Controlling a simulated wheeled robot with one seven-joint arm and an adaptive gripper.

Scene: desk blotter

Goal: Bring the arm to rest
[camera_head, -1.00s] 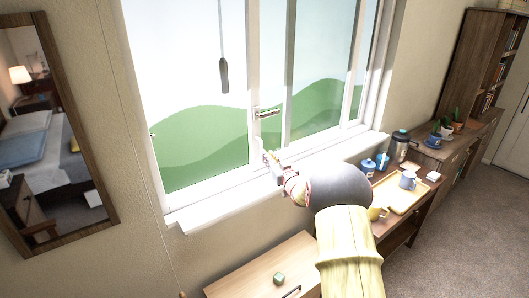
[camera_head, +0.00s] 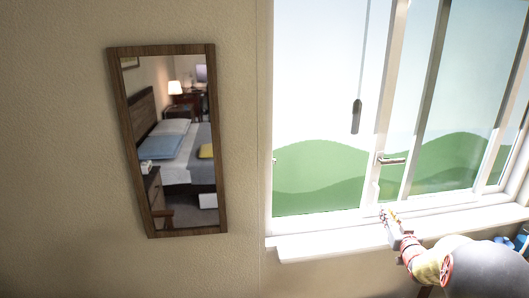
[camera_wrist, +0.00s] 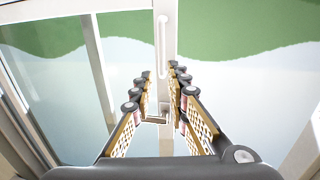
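My gripper (camera_head: 386,213) is at the lower right in the head view, just above the window sill and in front of the window. In the wrist view its two fingers (camera_wrist: 160,72) stand apart with nothing held between them, so it is open. The window handle (camera_head: 391,160) is on the frame above my gripper in the head view. A handle (camera_wrist: 154,119) also shows beyond the gap between the fingers in the wrist view. I cannot tell the exact distance from the fingertips to the window.
The white sill (camera_head: 330,246) runs below the window, close to my gripper. A wood-framed mirror (camera_head: 220,150) hangs on the wall at left, reflecting a bed. A dark cord pull (camera_head: 356,117) hangs before the glass. Blue items (camera_head: 521,240) show at the right edge.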

